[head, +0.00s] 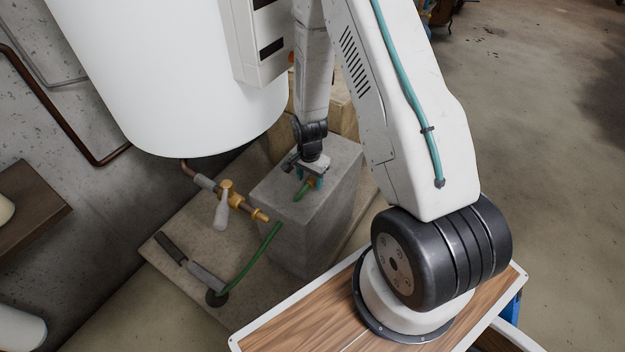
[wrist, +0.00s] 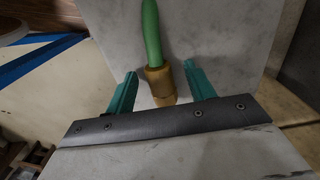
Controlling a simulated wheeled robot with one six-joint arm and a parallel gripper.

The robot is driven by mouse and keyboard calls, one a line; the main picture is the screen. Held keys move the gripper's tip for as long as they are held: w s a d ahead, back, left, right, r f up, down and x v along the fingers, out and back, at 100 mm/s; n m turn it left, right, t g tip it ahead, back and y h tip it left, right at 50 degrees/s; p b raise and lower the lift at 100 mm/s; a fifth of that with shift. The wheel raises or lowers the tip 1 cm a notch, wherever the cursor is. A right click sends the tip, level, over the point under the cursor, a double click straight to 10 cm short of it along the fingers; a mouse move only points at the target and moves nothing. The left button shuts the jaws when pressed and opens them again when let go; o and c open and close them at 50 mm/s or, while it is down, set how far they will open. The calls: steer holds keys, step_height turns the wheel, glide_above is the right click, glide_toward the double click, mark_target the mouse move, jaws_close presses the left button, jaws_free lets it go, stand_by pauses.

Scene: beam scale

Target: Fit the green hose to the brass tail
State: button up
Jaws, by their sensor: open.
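A short length of green hose (head: 299,194) with a brass-coloured end piece (head: 309,184) lies on top of the concrete block. In the wrist view the green hose (wrist: 151,32) runs into the brass-coloured end piece (wrist: 159,82). My gripper (head: 313,182) is over the block, open, its two teal fingers either side of the end piece, with gaps showing on both sides in the wrist view (wrist: 159,70). The brass tail (head: 260,215) points right from the valve below the white tank; its tip is bare.
The concrete block (head: 330,215) stands on a slab beside the white tank (head: 175,75). A valve with a pale lever (head: 222,210) sits close to the block's left. A dark-handled tool (head: 171,250) lies on the slab. A brown shelf (head: 30,210) is at far left.

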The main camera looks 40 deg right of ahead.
steer(key=shift+f, duration=0.2)
steer(key=c, duration=1.1)
steer(key=shift+r, duration=0.15)
